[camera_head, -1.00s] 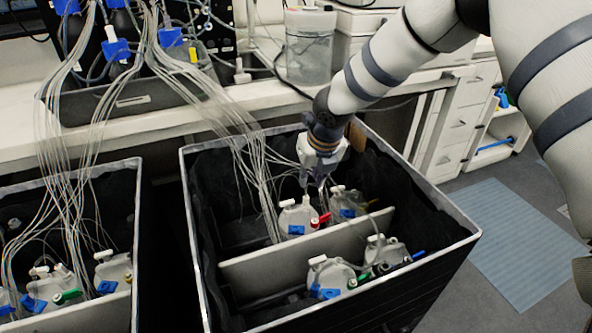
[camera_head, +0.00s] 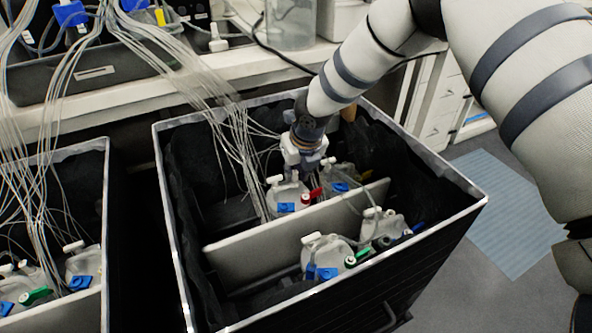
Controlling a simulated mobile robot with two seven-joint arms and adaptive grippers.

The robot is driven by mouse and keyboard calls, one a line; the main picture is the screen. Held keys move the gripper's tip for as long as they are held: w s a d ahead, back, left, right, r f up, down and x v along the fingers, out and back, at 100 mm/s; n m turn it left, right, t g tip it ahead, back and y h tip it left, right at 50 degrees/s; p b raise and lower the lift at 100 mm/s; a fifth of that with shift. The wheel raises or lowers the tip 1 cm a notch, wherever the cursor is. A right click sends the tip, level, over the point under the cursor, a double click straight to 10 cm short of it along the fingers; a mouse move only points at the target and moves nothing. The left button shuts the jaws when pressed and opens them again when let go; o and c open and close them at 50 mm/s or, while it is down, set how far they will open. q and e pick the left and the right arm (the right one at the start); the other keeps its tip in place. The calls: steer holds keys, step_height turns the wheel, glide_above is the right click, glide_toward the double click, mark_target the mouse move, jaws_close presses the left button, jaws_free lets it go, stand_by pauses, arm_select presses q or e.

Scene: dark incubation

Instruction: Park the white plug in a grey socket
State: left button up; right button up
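My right gripper (camera_head: 293,178) reaches down into the black crate (camera_head: 470,205), close above the rear left bottle (camera_head: 281,194). Its fingertips are small and partly lost against the bottle top, so I cannot tell whether they are open or shut. The bottle carries a white fitting (camera_head: 275,180), a blue clip (camera_head: 286,207) and a red connector (camera_head: 305,199). I cannot tell which white piece is the white plug, and I cannot make out a grey socket. My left gripper is not in view.
A pale divider (camera_head: 235,252) splits the crate. Bottles with blue, green and red fittings (camera_head: 325,250) stand in front of it. Thin tubes (camera_head: 236,150) hang from the bench into the crate. A second crate (camera_head: 95,150) stands at left.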

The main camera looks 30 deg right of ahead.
steer(key=shift+c, duration=0.4)
jaws_close()
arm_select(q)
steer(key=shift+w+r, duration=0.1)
arm_select(e)
steer(key=shift+r, duration=0.15)
arm_select(q)
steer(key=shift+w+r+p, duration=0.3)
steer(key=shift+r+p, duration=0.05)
steer(key=shift+p, duration=0.05)
arm_select(e)
steer(key=shift+r, duration=0.9)
